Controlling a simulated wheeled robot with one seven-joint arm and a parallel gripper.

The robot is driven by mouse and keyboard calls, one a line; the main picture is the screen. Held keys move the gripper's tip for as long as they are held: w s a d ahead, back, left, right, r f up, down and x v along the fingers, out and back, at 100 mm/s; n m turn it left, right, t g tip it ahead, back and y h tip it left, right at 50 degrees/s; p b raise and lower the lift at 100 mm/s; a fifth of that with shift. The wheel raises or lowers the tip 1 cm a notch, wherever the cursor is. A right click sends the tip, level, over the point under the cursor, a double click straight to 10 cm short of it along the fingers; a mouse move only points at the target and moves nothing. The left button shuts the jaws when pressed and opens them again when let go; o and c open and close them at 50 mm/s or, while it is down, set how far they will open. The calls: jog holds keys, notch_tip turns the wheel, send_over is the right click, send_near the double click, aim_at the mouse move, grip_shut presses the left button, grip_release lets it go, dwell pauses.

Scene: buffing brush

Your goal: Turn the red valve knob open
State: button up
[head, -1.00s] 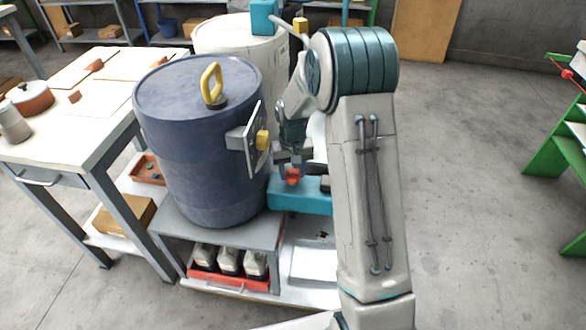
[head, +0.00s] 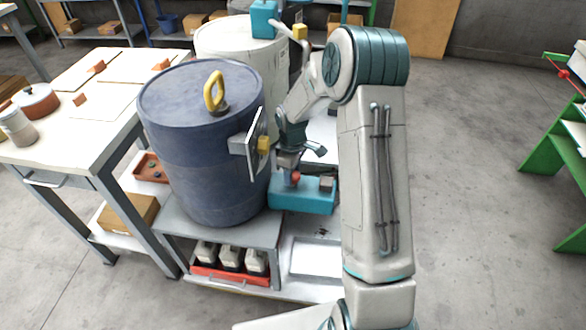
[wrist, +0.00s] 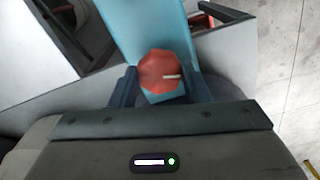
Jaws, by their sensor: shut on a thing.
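The red valve knob (wrist: 158,74) is eight-sided with a white mark pointing right in the wrist view. It sits on a teal block and shows small in the head view (head: 295,178). My gripper (wrist: 160,86) is shut on the knob, with one dark finger at each side of it. In the head view my gripper (head: 291,172) comes down on the knob from above and partly hides it. The teal block (head: 305,201) stands on a low surface right of the blue drum.
A blue drum (head: 205,130) with a yellow handle stands close left of my gripper. A plate with a yellow knob (head: 263,144) juts from its side. A white drum (head: 262,55) stands behind. A red tray of bottles (head: 229,270) is below. Open floor lies at right.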

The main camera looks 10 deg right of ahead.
jog(key=shift+n+p, duration=0.6)
jog(key=shift+n, duration=0.9)
jog(key=shift+a, duration=0.1)
jog(key=o, duration=1)
jog(key=shift+c, duration=0.2)
notch_tip(320, 180, up, 14)
jog(key=p, duration=0.2)
jog(key=shift+s, duration=0.1)
